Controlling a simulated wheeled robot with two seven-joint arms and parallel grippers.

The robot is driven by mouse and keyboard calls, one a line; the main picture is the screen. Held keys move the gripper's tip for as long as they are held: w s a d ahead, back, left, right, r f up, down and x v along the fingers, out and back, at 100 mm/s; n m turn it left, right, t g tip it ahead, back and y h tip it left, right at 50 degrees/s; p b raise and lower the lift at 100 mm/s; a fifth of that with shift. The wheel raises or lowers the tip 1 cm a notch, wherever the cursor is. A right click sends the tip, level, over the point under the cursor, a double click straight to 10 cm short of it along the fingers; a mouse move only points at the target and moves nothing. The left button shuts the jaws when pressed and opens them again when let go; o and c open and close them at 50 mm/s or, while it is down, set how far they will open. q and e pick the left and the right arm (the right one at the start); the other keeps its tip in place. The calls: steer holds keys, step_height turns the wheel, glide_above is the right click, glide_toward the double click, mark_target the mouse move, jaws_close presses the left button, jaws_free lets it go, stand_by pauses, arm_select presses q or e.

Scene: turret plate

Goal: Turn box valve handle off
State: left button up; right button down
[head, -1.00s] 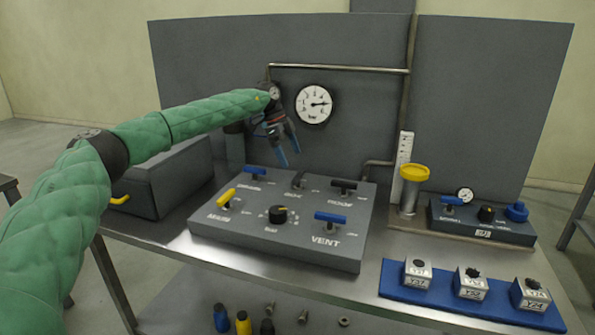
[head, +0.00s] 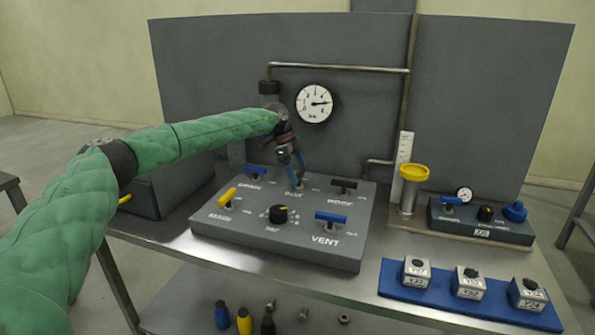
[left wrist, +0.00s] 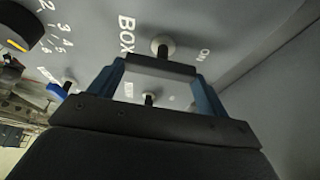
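The box valve handle (left wrist: 160,66) is a dark bar on a pale round stem, beside the lettering BOX on the grey panel in the left wrist view. In the head view it is largely hidden behind my left gripper (head: 294,174), at the panel's back middle. My left gripper has blue fingers set wide apart. In the left wrist view the left gripper (left wrist: 158,76) has one finger at each end of the dark bar, with the bar between them. I cannot tell whether the fingers touch it. My right gripper is out of view.
The valve panel (head: 235,237) also carries a blue vent handle (head: 330,217), a yellow handle (head: 227,196), another blue handle (head: 255,170), a black handle (head: 344,184) and a black knob (head: 277,214). A grey backboard with a gauge (head: 314,103) stands close behind.

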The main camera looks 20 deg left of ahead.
arm_select(q)
steer(key=c, duration=0.4)
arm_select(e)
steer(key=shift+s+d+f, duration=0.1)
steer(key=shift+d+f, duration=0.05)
